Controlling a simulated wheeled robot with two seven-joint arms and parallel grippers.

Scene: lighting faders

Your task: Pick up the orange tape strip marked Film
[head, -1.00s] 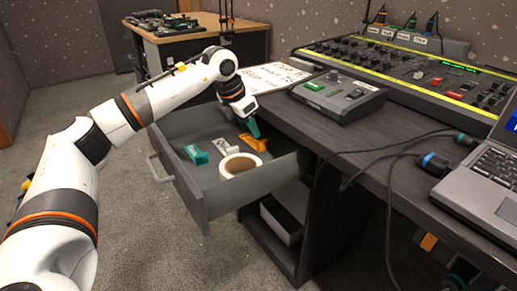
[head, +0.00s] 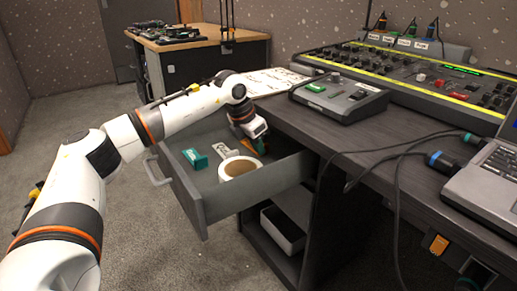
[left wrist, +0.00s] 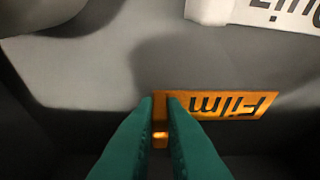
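The orange tape strip marked Film (left wrist: 225,104) lies in the open drawer. Its lettering appears upside down in the left wrist view. In the head view it is mostly hidden by my left gripper, with a bit of orange (head: 263,149) showing. My left gripper (left wrist: 161,99) reaches down into the drawer. Its two green fingers are close together at one end of the strip. A raised orange part of the strip fills the narrow gap between them, and the fingers appear shut on it.
The drawer (head: 250,197) also holds a teal strip (head: 194,158), a white strip (head: 222,152) and a white tape roll (head: 239,168). The desk above carries a small control box (head: 339,96), a mixing console (head: 420,75), cables and a laptop (head: 485,185).

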